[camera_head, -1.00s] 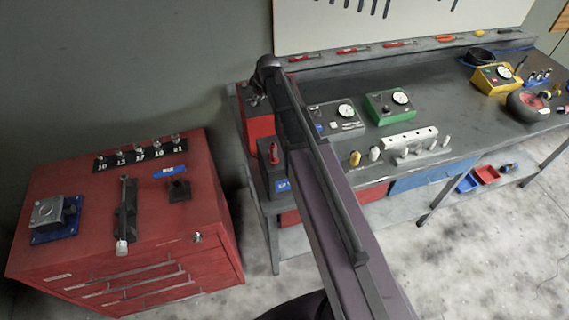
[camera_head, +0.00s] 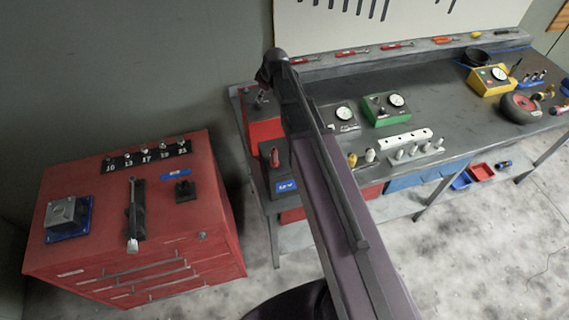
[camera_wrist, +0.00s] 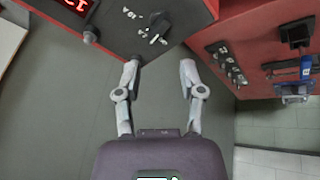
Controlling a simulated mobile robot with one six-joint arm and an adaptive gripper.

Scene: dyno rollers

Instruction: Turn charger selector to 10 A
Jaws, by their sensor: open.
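In the wrist view the charger's dark front panel (camera_wrist: 112,28) is at the top, with red casing beside it and a cut-off red digital display (camera_wrist: 74,4). In the head view a red box (camera_head: 263,132), seemingly the charger, stands at the bench's left end, partly behind my arm. My fingers are hidden there.
A red tool cabinet (camera_head: 75,240) with a socket rack (camera_head: 122,161) stands left of the bench, across a gap. A dark battery box with a blue label (camera_head: 286,187) stands in front of the red box. A green meter box (camera_head: 382,112) is farther right.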

